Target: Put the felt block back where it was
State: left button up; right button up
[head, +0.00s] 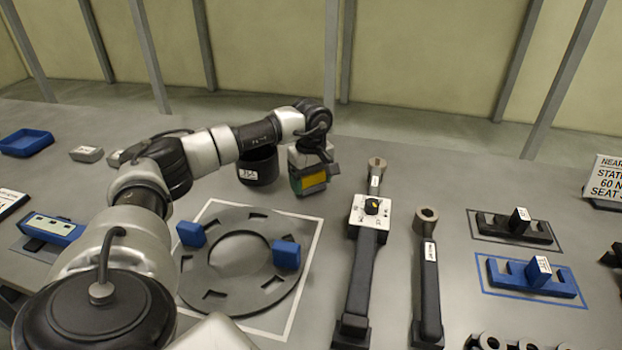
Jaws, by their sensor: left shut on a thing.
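My left gripper (318,160) reaches over the back of the table and points down. It is shut on a small green and yellow block (312,180), which I take to be the felt block. The gripper hides the block's upper part, and I cannot tell whether its underside touches the table. The block is just right of a black labelled cup (262,172) and behind the round grey turret plate (205,268). My right gripper is not in view.
Two blue blocks (287,255) sit on the slotted plate, inside a white outline. Black (500,228) and blue (515,278) holders stand further right. A blue tray (26,142) is at far left.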

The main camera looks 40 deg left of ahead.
pick_arm(q)
jog(key=shift+f, duration=0.1)
jog(key=shift+f, duration=0.1)
jog(key=o, duration=1)
notch_tip(320, 180, up, 12)
jog(key=shift+r+b, duration=0.1)
jog(key=shift+b, duration=0.3)
jog(key=shift+r, duration=0.1)
